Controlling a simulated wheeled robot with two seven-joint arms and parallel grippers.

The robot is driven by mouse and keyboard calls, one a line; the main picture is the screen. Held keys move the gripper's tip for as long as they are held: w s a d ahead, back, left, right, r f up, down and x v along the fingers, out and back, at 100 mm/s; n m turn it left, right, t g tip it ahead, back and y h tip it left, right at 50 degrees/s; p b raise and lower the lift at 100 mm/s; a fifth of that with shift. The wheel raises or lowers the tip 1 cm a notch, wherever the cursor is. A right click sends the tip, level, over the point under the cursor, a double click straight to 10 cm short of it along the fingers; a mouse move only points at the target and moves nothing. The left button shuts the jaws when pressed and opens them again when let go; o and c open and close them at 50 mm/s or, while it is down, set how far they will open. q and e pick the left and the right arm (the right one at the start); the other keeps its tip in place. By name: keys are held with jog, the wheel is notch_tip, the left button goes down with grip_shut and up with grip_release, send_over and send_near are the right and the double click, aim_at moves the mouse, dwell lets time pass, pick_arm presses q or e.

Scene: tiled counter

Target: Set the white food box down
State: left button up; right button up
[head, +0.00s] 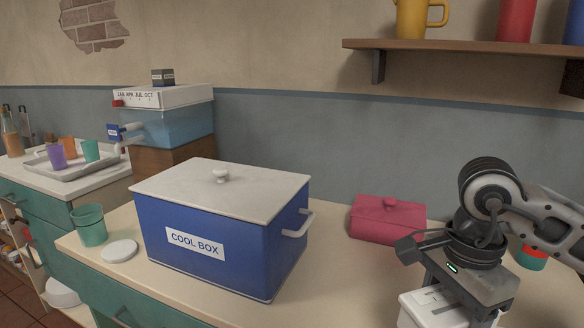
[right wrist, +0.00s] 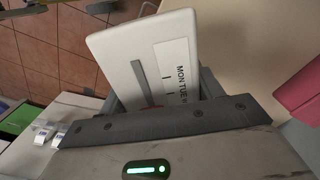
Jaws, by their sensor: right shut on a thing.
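The white food box (head: 432,312) is at the bottom right of the head view, partly cut off by the frame's lower edge. It also shows in the right wrist view (right wrist: 125,50), with a dark slider and a label strip reading "MON TUE". My right gripper (head: 462,300) is shut on the box, with a finger on each side of it in the right wrist view (right wrist: 165,92). Whether the box's underside touches anything is hidden. My left gripper is not in view.
A blue cool box (head: 175,262) with a white lid stands mid-counter. A pink box (head: 388,222) lies behind my right gripper. A green cup (head: 90,226) and white disc (head: 120,250) are left. Bare counter (head: 335,275) lies between cool box and gripper. Floor tiles (right wrist: 60,45) show beside the held box.

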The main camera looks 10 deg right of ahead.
jog(key=a+f+n, duration=0.1)
jog(key=a+n, duration=0.1)
jog(key=n, duration=0.3)
jog(key=w+a+f+n, duration=0.1)
jog(key=a+f+n, duration=0.1)
jog(key=n, duration=0.2)
jog(key=w+a+f+n+p, duration=0.1)
jog(key=a+n, duration=0.2)
jog(key=n, duration=0.2)
jog(key=shift+w+f+n, duration=0.25)
jog(key=shift+f+n, duration=0.05)
jog(key=shift+f, duration=0.05)
jog(key=shift+w+a+f+n, duration=0.1)
jog(key=shift+a+f+n, duration=0.2)
jog(key=shift+n, duration=0.6)
